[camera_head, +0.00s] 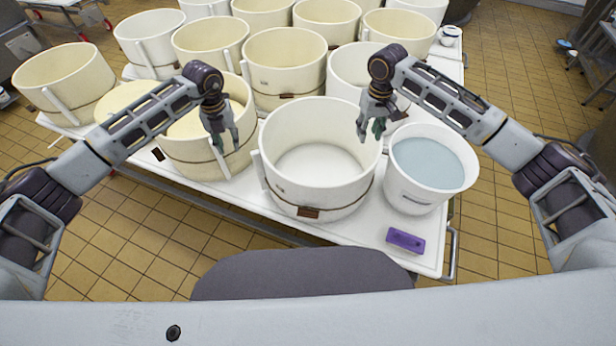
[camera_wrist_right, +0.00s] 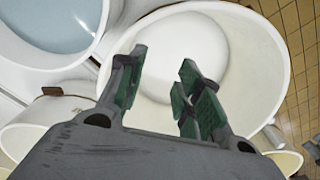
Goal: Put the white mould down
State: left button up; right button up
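A round whitish mould (camera_head: 312,192) with a thin dark band and a small brown tag stands upright on the white table (camera_head: 375,228), at the front middle. It looks empty. In the right wrist view the mould (camera_wrist_right: 262,62) lies behind the fingers, its pale floor visible. My right gripper (camera_head: 371,130) hangs over the mould's right rim, open, with nothing between its fingers; its green pads (camera_wrist_right: 158,98) are apart. My left gripper (camera_head: 224,142) hangs to the left of the mould, in front of a cream mould (camera_head: 190,152); its fingers look apart and empty.
A white bucket of bluish liquid (camera_head: 420,192) stands close right of the mould; it also shows in the right wrist view (camera_wrist_right: 92,52). A purple block (camera_head: 405,240) lies at the front right. Several cream moulds (camera_head: 285,78) crowd the table behind.

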jog(key=shift+r, duration=0.1)
notch_tip(320, 180, up, 12)
dwell(0.9)
dwell(0.6)
